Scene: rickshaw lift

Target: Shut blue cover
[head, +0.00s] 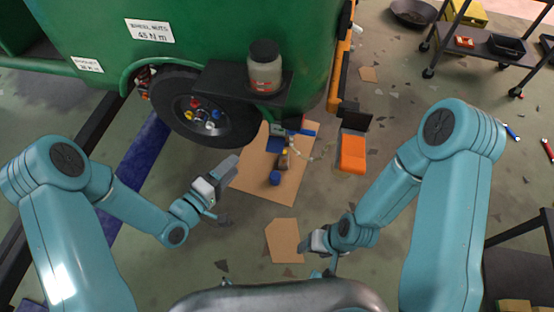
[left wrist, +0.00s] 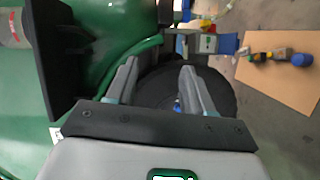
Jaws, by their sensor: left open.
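A blue panel (head: 275,145), which may be the blue cover, shows beside the wheel under the green body, with a smaller blue piece (head: 308,132) to its right. In the left wrist view a blue flap (left wrist: 229,44) stands beside a small grey box (left wrist: 207,44); its hinge and exact angle are unclear. My left gripper (head: 228,192) is open and empty, left of the cardboard and apart from the blue parts. Its spread fingers (left wrist: 158,72) point toward the black wheel. My right gripper (head: 312,250) is low, near the small cardboard piece; its fingers are too small to judge.
The wheel (head: 240,125) and a black shelf with a jar (head: 265,70) overhang the area. A cardboard sheet (head: 245,180) holds a blue-ended tool (head: 276,178). An orange box (head: 352,152) with a raised dark lid stands right. A smaller cardboard piece (head: 283,241) lies in front.

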